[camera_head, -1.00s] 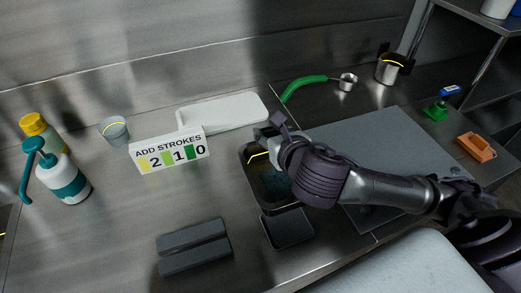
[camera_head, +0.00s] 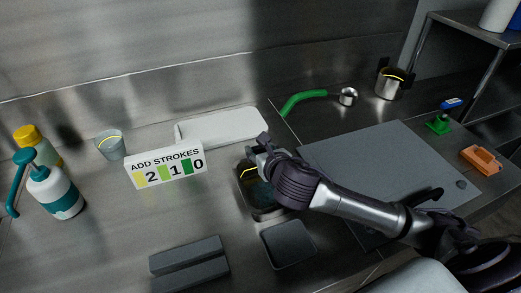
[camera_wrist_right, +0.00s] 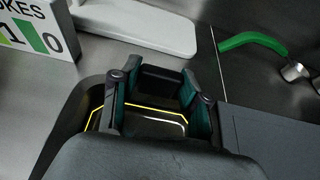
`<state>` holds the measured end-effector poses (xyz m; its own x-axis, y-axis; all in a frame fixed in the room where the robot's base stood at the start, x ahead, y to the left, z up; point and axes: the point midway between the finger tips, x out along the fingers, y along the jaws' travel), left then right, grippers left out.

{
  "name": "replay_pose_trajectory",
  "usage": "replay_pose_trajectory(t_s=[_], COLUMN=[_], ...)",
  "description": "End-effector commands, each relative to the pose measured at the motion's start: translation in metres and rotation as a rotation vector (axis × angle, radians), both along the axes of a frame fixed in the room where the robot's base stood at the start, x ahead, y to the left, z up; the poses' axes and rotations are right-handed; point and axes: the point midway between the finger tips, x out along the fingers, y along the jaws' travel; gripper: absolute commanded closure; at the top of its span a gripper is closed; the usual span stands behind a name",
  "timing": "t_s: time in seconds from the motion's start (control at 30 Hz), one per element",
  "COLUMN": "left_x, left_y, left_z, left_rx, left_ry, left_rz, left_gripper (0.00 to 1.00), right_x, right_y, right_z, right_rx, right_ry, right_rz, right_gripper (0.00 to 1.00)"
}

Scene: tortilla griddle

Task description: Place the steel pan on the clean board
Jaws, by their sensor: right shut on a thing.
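The steel pan (camera_head: 256,196) is a dark rectangular vessel with a yellow line inside, at the middle of the counter. It also shows in the right wrist view (camera_wrist_right: 72,118). My right gripper (camera_head: 258,152) is at the pan's far side. In the right wrist view its fingers (camera_wrist_right: 158,105) are apart around a dark part at the pan's far end; the exact contact is hidden. The pan looks level and low at the counter; I cannot tell if it is lifted. The white board (camera_head: 222,127) lies flat behind it, bare. My left gripper is out of view.
A stroke sign (camera_head: 166,166) stands left of the pan. A shallow dark tray (camera_head: 289,245) and a grey block (camera_head: 189,264) lie in front. A grey slab (camera_head: 390,165) is at right. A ladle with a green handle (camera_head: 303,99) and steel pot (camera_head: 389,87) are behind.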

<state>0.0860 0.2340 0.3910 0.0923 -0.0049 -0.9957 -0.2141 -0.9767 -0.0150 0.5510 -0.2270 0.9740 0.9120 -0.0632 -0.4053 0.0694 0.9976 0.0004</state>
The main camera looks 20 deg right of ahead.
Motion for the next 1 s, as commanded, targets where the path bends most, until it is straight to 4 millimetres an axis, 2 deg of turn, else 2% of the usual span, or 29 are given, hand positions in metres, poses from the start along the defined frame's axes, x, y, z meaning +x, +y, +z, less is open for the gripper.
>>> replay_pose_trajectory(t_s=[0.3, 0.33, 0.47, 0.83, 1.0], left_x=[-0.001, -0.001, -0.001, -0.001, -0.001], left_y=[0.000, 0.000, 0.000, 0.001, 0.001], left_z=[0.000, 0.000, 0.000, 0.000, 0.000], left_rx=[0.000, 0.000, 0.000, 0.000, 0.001], left_ry=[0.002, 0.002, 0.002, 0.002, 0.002], left_rz=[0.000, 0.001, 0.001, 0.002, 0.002], left_gripper=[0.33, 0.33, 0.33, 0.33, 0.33], right_x=[0.000, 0.000, 0.000, 0.000, -0.023], right_y=[0.000, 0.000, 0.000, 0.000, 0.002], right_z=[-0.001, -0.002, -0.001, 0.003, 0.012], right_rx=[0.000, 0.000, 0.000, 0.001, 0.000], right_ry=[-0.002, -0.001, -0.001, -0.003, -0.003], right_rz=[0.000, 0.000, 0.000, 0.001, 0.002], right_gripper=[1.00, 0.50, 0.30, 0.30, 0.30])
